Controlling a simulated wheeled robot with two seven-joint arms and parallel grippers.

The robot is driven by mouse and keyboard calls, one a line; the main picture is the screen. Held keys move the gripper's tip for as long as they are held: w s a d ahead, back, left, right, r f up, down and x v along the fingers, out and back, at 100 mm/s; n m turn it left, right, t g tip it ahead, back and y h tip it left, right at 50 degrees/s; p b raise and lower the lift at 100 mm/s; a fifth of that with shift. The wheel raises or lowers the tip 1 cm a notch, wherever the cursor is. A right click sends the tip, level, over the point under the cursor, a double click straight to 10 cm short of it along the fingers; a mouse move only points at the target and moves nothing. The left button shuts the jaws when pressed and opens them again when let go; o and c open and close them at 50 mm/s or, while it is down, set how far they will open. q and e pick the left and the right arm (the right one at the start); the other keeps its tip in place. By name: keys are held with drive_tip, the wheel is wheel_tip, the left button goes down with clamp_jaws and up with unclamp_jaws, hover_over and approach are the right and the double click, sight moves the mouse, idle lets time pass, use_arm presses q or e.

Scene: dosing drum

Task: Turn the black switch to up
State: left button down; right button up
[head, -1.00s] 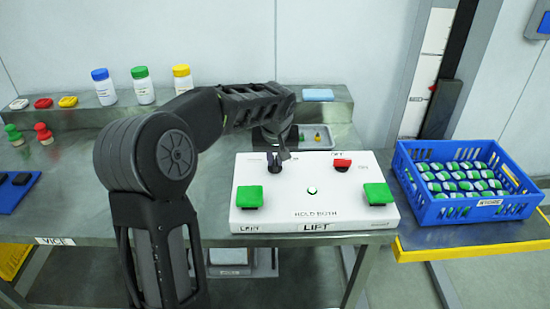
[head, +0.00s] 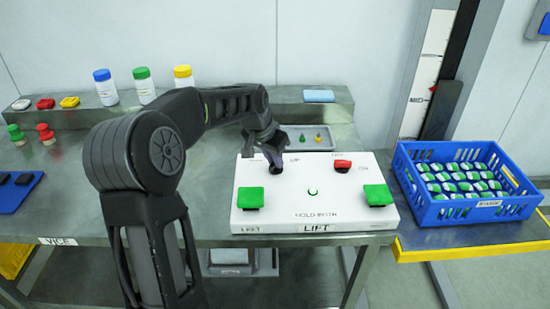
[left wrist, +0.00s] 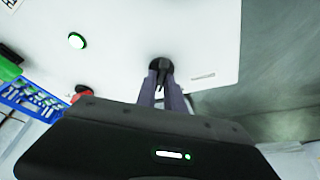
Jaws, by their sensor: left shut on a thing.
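The black switch (head: 275,166) stands at the back left of the white control box (head: 318,227), below a label that seems to read UP. My left gripper (head: 272,150) is over it, pointing down. In the left wrist view the two fingers of my left gripper (left wrist: 161,82) are shut on the black switch (left wrist: 160,66), one on each side. The switch is partly hidden by the fingers, so its exact setting is hard to read. My right gripper is not in view.
The box also bears two green buttons (head: 250,197) (head: 377,195), a red switch (head: 342,164) and a small lit green button (head: 312,192). A blue crate (head: 468,211) of green and white items stands to the right. A grey tray (head: 311,148) lies behind the box.

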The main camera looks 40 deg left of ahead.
use_arm(q)
drive_tip(key=shift+a+m+h, duration=0.1)
drive_tip(key=shift+m+h, duration=0.2)
drive_tip(key=shift+m, duration=0.6)
drive_tip(key=c, duration=1.4)
unclamp_jaws()
drive_tip(key=shift+c, duration=0.2)
drive_tip(key=v, duration=0.7)
drive_tip(key=shift+r+b, duration=0.4)
drive_tip(key=shift+r, duration=0.05)
drive_tip(key=shift+s, duration=0.1)
